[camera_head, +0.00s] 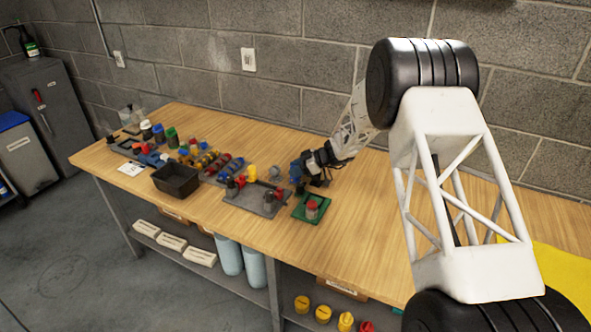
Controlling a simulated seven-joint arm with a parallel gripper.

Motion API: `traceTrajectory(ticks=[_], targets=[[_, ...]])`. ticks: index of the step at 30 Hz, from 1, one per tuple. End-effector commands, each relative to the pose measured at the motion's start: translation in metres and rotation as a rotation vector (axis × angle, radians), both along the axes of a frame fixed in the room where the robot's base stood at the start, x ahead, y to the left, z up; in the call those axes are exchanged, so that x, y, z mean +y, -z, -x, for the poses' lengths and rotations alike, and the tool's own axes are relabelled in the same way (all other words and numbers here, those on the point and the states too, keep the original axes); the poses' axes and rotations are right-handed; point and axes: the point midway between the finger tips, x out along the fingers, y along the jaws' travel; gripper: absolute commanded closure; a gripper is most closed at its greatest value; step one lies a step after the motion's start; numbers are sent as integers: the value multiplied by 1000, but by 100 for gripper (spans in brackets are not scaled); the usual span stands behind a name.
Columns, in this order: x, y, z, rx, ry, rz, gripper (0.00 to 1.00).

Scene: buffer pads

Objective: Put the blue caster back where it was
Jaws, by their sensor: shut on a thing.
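My gripper (302,178) is over the workbench, near the back right of the grey pad. It is shut on a small blue thing (296,170), which looks like the blue caster, though it is small and partly hidden by the dark fingers. I cannot tell whether it touches the surface below. A green pad (300,217) lies just in front of my gripper and carries a red-topped caster (312,208). The grey pad (268,209) to the left carries red, black and yellow pieces.
The wooden workbench (380,240) is clear to the right of the green pad. A black bin (176,180) stands left of the grey pad, with several coloured parts behind it. A yellow sheet (560,265) lies at the right. A block wall (310,60) runs behind.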

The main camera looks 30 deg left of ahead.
Motion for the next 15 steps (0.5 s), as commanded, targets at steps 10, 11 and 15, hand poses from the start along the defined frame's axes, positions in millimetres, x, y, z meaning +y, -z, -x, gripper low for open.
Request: traceTrajectory(ticks=[10, 11, 15], targets=[[0, 6, 0, 0, 0, 0, 96], [0, 7, 0, 0, 0, 0, 96], [0, 11, 0, 1, 0, 1, 96]])
